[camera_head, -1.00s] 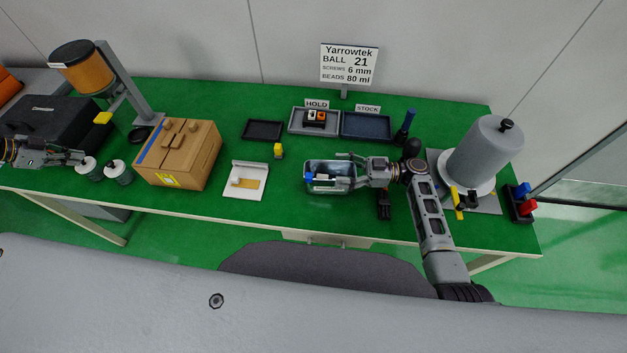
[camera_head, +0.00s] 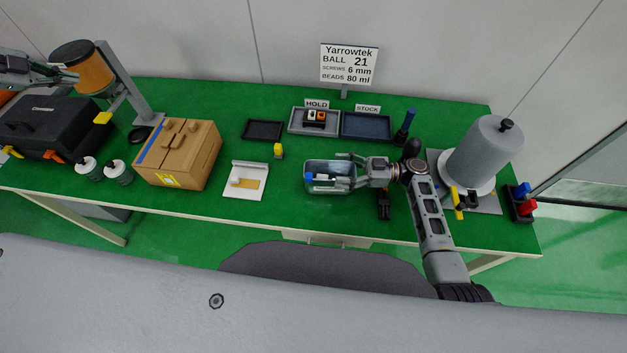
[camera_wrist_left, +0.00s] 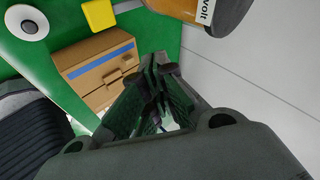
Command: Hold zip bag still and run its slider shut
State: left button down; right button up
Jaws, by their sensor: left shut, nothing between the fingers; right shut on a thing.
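The zip bag (camera_head: 330,169) lies on the green table right of the middle, a pale grey pouch. Its blue slider (camera_head: 309,178) is at the left end of the light strip along its near edge. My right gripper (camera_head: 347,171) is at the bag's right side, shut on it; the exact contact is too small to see. My left gripper (camera_head: 66,70) is far from the bag, raised at the far left in front of the orange hopper. In the left wrist view its fingers (camera_wrist_left: 160,82) are shut and empty.
The orange hopper (camera_head: 84,72) on a grey post is close to my left gripper. A black case (camera_head: 40,118) and cardboard box (camera_head: 190,165) stand at left. A white holder (camera_head: 236,192) lies left of the bag. A grey cylinder (camera_head: 485,150) stands at right.

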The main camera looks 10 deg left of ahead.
pick_arm(q)
jog(key=w+d+r+t+h, duration=0.1)
jog(key=w+d+r+t, duration=0.2)
jog(key=w+d+r, duration=0.35)
jog(key=w+d+r+t+h, duration=0.1)
jog(key=w+d+r+t, duration=0.25)
jog(key=w+d, duration=0.6)
jog(key=w+d+f+n+t+y, duration=0.1)
jog(key=w+d+f+n+y, duration=0.15)
jog(key=d+n, duration=0.35)
jog(key=w+d+f+n+t+y, duration=0.1)
jog(key=w+d+f+n, duration=0.2)
jog(key=d, duration=0.5)
jog(key=s+d+f+n+g+y, duration=0.1)
jog(key=s+d+f+n+g, duration=0.2)
jog(key=d+f, duration=0.5)
jog(key=s+d+f+n+g, duration=0.2)
jog(key=s+d+f+g, duration=0.3)
jog(key=d, duration=0.6)
jog(key=s+d+f+m+g, duration=0.1)
jog(key=s+d+f+g, duration=0.2)
jog(key=s+d, duration=0.3)
jog(key=s+d+f+m+g+y, duration=0.1)
jog(key=s+d+f+g, duration=0.3)
jog(key=s, duration=1)
jog(key=d+m+g, duration=0.1)
jog(key=d, duration=0.2)
jog(key=shift+m+g, duration=0.3)
jog(key=shift+g, duration=0.05)
